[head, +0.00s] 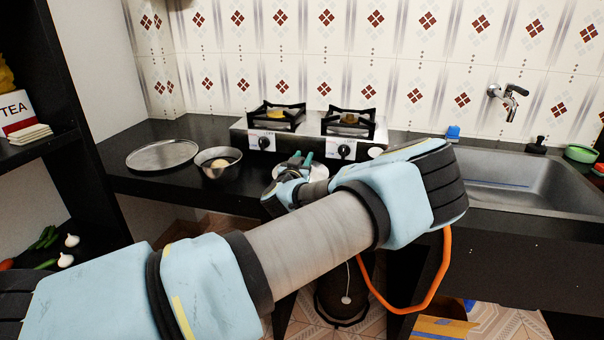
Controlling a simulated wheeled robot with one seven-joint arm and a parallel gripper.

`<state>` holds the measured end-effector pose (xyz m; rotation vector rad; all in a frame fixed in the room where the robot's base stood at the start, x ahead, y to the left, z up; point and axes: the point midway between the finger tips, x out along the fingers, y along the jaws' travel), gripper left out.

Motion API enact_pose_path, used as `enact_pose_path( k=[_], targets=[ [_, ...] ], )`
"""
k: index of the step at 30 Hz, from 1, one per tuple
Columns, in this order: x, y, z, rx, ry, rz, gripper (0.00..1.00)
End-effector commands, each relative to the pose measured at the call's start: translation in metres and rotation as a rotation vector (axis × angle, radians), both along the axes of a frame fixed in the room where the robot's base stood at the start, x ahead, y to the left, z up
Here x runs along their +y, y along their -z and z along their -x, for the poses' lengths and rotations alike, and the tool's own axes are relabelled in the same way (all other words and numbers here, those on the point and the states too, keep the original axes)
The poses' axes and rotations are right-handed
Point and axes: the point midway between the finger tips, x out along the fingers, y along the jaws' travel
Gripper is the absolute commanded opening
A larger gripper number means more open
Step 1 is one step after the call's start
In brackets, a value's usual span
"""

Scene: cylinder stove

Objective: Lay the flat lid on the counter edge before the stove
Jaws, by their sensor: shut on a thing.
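My gripper (301,158) is in front of the stove, over the counter's front edge. It is shut on the flat lid (319,172), a pale disc that shows just behind and beside the fingers. My wrist and arm hide much of the lid. I cannot tell whether the lid touches the counter. The black counter (135,185) runs along the wall. The two-burner stove (262,143) stands on it, behind my gripper.
The sink (530,184) is at the right. A dark gas cylinder (340,298) with an orange hose (440,280) is below the counter.

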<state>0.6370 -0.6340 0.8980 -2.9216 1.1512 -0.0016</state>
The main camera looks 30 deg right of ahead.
Motion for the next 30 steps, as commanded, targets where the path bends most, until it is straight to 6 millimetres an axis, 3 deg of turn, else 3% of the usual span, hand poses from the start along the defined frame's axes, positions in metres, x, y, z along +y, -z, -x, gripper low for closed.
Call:
enact_pose_path(
  k=[15,27,28,30],
  targets=[
    [0.000,0.051,0.000,0.000,0.001,0.000,0.00],
    [0.000,0.057,0.000,0.001,0.000,0.003,0.00],
    [0.000,0.057,0.000,0.001,0.000,0.003,0.34],
    [0.000,0.056,0.000,0.001,0.001,0.001,0.42]
  ],
)
